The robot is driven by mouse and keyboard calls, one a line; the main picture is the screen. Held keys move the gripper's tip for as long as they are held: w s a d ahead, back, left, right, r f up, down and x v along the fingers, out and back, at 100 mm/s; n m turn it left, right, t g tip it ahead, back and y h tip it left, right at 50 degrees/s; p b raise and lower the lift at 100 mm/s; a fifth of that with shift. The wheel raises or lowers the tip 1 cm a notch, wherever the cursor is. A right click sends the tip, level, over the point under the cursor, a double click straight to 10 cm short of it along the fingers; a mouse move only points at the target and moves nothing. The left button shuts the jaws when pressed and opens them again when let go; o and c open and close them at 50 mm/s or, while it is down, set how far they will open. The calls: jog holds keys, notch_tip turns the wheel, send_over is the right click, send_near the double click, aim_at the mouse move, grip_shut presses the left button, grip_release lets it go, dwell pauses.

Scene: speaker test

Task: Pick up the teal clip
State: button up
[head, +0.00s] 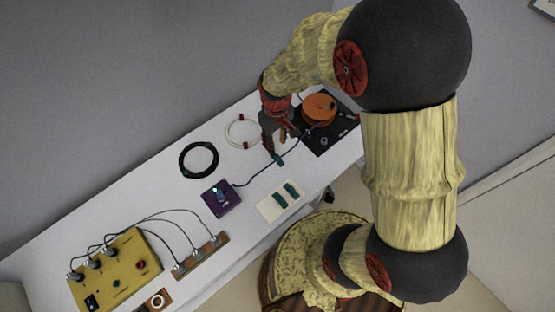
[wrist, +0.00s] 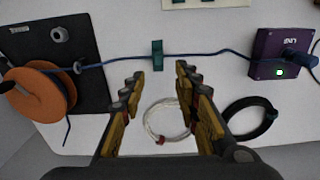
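A teal clip (wrist: 157,55) sits on the blue cable in the wrist view, upright in the picture and just ahead of the gap between my fingertips. It also shows in the head view (head: 278,160), close to my gripper (head: 276,140). In the wrist view my gripper (wrist: 160,76) is open, with its two fingers apart and nothing between them. Whether the fingertips are level with the clip's height, I cannot tell. Two more teal clips (head: 286,194) lie on a cream card (head: 267,208) in the head view.
The cable runs from an orange spool (head: 319,107) on a black board (head: 333,136) to a purple box (head: 220,198). A white coil (wrist: 166,122) and a black coil (wrist: 252,118) lie near my fingers. A yellow panel (head: 118,272) stands at the table's far left.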

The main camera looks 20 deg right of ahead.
aim_at(277, 156)
notch_tip(277, 156, down, 4)
jog(key=shift+r+b, duration=0.15)
jog(key=shift+b, duration=0.4)
jog(key=f+b, duration=0.1)
jog(key=f, duration=0.1)
jog(key=f+b, duration=0.1)
jog(key=f, duration=0.2)
jog(key=shift+w+d, duration=0.1)
jog(key=shift+d, duration=0.1)
jog(key=shift+c, duration=1.2)
grip_shut()
jog(key=shift+r, duration=0.1)
